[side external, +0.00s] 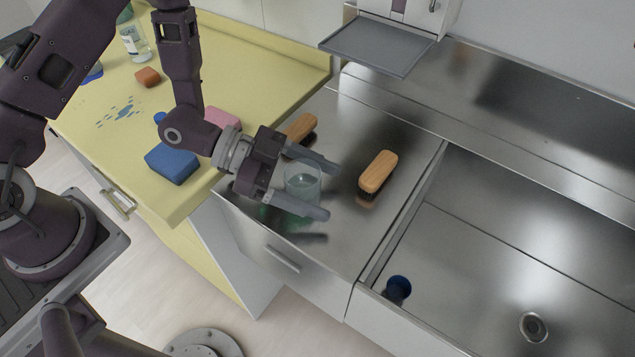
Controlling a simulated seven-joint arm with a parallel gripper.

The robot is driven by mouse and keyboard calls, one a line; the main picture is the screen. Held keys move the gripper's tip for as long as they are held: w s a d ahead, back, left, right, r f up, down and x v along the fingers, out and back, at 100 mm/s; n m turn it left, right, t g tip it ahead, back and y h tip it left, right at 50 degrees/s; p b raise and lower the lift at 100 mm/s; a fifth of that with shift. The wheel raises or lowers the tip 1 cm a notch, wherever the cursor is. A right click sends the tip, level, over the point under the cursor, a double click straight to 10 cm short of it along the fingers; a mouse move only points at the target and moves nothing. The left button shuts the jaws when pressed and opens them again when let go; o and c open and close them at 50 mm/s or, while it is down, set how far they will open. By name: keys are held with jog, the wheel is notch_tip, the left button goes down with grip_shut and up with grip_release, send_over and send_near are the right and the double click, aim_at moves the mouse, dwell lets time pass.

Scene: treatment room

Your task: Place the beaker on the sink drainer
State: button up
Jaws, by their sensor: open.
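The beaker (301,181) is clear glass and stands upright on the steel drainer surface (340,232), left of the sink basin. My gripper (333,192) is open around it, with one finger on the far side and one on the near side. The near finger hides the beaker's lower part. Whether the fingers touch the glass cannot be told.
Two wooden brushes, one right of my gripper (378,172) and one behind it (301,127), lie on the steel. The sink basin (480,240) holds a blue cup (397,289). A blue sponge (172,163) and a pink sponge (223,118) lie on the yellow counter (255,75).

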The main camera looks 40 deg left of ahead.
jog(key=shift+r, duration=0.2)
jog(key=v, duration=1.2)
jog(key=shift+s, duration=0.1)
jog(key=shift+a+f, duration=0.1)
jog(key=shift+a, duration=0.05)
jog(key=w+a+y, duration=0.2)
jog(key=w+a+t+y, duration=0.1)
jog(key=w+a+y, duration=0.1)
jog(key=y, duration=0.1)
jog(key=shift+w+a+n+t+y, duration=0.3)
jog(key=shift+w+a, duration=0.05)
jog(key=shift+w, duration=0.05)
jog(key=s+a+r+n+t+y, duration=0.1)
jog(key=s+a+r+n+y, duration=0.1)
jog(key=a+r+n+y, duration=0.7)
jog(key=s+d+r+n+g+h, duration=0.1)
jog(key=s+d+r+n, duration=0.1)
jog(key=s, duration=0.6)
jog(key=s+d+r+n+g+h, duration=0.1)
jog(key=s+d+r, duration=0.2)
jog(key=s+r, duration=0.2)
jog(key=s, duration=0.2)
jog(key=shift+s+r+n, duration=0.3)
jog(key=shift+s+n, duration=0.1)
